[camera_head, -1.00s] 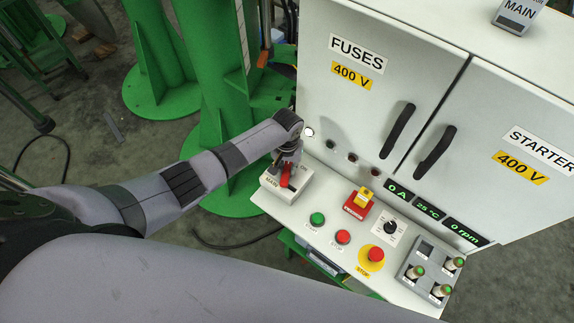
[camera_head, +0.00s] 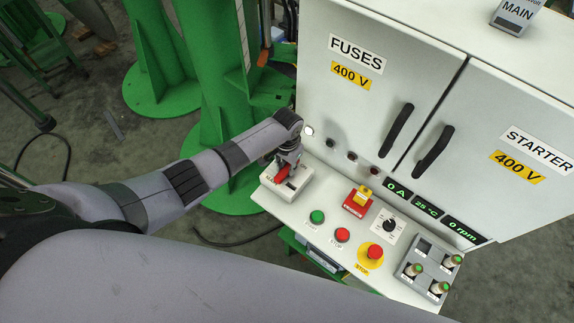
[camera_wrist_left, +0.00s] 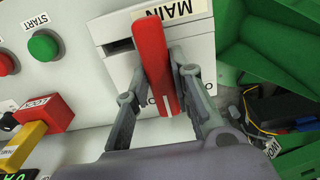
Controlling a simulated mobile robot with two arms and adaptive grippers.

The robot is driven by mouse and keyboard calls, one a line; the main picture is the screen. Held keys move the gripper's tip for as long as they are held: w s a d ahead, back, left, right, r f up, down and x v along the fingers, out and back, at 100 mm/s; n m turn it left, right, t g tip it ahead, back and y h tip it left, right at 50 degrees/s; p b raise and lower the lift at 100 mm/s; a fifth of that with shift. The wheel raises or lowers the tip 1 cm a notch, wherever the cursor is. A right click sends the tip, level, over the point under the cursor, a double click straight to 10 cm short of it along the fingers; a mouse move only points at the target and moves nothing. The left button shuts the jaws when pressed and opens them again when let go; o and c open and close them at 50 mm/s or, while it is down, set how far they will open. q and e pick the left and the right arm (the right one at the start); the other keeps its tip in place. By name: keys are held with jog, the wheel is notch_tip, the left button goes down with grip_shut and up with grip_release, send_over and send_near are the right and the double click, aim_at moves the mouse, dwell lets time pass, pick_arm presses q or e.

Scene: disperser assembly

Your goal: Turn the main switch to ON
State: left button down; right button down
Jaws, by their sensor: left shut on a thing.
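The main switch is a light grey box (camera_head: 301,188) on the left end of the control panel, with a red handle (camera_head: 281,172). In the left wrist view the red handle (camera_wrist_left: 152,62) stands out from the box (camera_wrist_left: 112,32), beside the word MAIN. My left gripper (camera_head: 287,163) is over the switch. In the left wrist view its two fingers (camera_wrist_left: 158,85) lie on either side of the handle, shut on it. The ON and OFF marks are largely hidden behind handle and fingers. My right gripper is not in view.
The panel holds a green START button (camera_head: 317,217), a red STOP button (camera_head: 342,235), a yellow-and-red key switch (camera_head: 359,201) and an emergency stop (camera_head: 375,252). The tall grey cabinet (camera_head: 380,60) rises behind. Green columns (camera_head: 215,100) stand left of the panel.

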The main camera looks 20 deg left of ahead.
aim_at(287, 168)
pick_arm(q)
jog(key=c, duration=1.4)
grip_release()
notch_tip(287, 168, up, 12)
